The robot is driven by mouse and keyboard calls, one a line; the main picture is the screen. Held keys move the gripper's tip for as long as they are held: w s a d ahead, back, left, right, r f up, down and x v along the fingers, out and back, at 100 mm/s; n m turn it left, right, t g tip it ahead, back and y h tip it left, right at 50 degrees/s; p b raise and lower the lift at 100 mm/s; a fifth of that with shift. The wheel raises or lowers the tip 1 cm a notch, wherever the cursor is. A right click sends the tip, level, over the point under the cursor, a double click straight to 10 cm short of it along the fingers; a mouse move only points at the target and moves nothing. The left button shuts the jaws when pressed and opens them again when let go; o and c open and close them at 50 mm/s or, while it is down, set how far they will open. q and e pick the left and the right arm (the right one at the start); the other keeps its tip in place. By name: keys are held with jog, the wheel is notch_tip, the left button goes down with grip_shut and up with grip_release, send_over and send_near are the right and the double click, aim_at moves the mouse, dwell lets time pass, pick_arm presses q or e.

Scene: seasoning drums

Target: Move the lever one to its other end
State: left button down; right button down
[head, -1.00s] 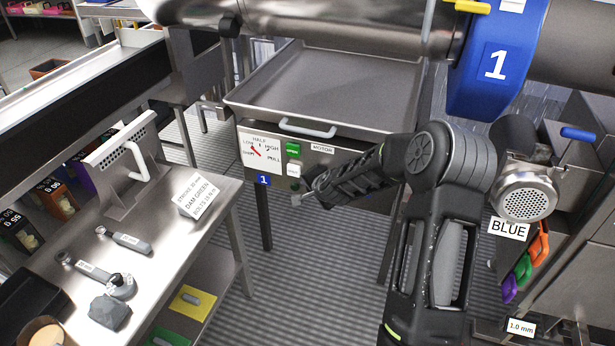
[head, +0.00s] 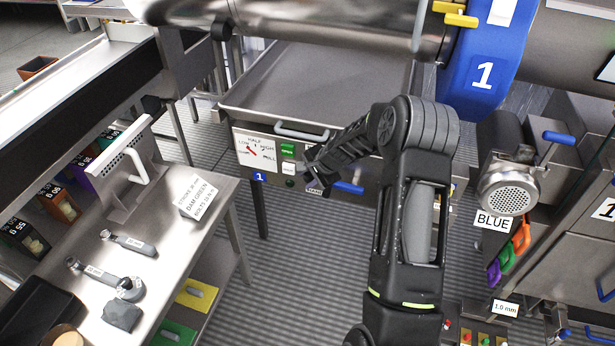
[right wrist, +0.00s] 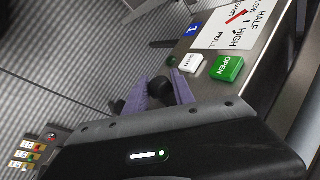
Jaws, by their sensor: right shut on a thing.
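The panel marked 1 (head: 278,178) is on the front of a steel tray unit. It carries a dial (head: 255,150) with a red needle, a green OPEN button (head: 288,149) and a white SHUT button (head: 289,168). My right gripper (head: 317,184) is at this panel, right of the buttons. In the right wrist view its two fingers (right wrist: 160,94) are shut around a dark rounded knob (right wrist: 158,88), which I take for lever one. Its shaft is hidden. My left gripper is out of view.
A steel bench (head: 165,270) with wrenches and a sign stands at the left. The blue drum ring 1 (head: 484,75) hangs at upper right. A machine with a perforated round end (head: 507,200) stands at right. Striped floor between them is clear.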

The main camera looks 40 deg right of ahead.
jog(key=c, duration=1.1)
grip_release()
jog(key=shift+o, duration=0.2)
jog(key=b+v, duration=0.1)
jog(key=v, duration=0.6)
jog(key=shift+s+r, duration=0.2)
jog(key=shift+r, duration=0.1)
